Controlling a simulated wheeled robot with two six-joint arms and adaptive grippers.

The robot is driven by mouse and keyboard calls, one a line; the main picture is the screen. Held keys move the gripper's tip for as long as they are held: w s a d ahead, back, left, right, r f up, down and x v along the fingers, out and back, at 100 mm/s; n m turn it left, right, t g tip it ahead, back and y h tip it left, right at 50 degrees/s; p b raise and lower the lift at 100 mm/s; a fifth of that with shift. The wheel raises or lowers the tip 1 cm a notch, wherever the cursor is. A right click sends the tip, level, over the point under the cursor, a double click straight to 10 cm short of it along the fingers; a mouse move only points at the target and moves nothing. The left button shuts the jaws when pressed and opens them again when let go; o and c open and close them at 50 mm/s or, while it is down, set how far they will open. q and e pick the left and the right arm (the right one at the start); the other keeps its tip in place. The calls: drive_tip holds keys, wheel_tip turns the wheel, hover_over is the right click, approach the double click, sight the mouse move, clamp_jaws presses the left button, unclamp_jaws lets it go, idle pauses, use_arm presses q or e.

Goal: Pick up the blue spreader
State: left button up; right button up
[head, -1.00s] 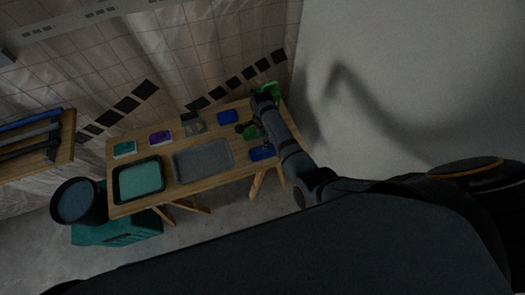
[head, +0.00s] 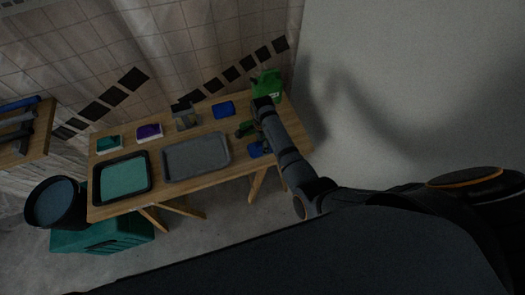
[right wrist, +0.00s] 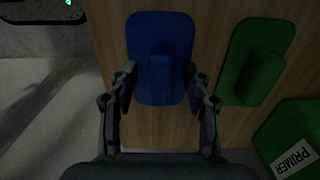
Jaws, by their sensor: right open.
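The blue spreader (right wrist: 158,30) is a rounded blue plate with a raised blue handle (right wrist: 160,78). It lies flat on the wooden table (right wrist: 145,135). My right gripper (right wrist: 160,75) is open, with one finger on each side of the handle. I cannot tell whether the fingers touch it. In the head view the blue spreader (head: 254,150) shows at the table's right part, partly hidden by my right arm. My right gripper (head: 246,129) is small and dark there. My left gripper is not in view.
A green spreader (right wrist: 240,55) lies just right of the blue one. A green primer can (head: 268,84) stands at the table's right end.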

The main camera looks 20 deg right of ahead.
drive_tip(key=shift+r, duration=0.1)
clamp_jaws()
idle(0.3)
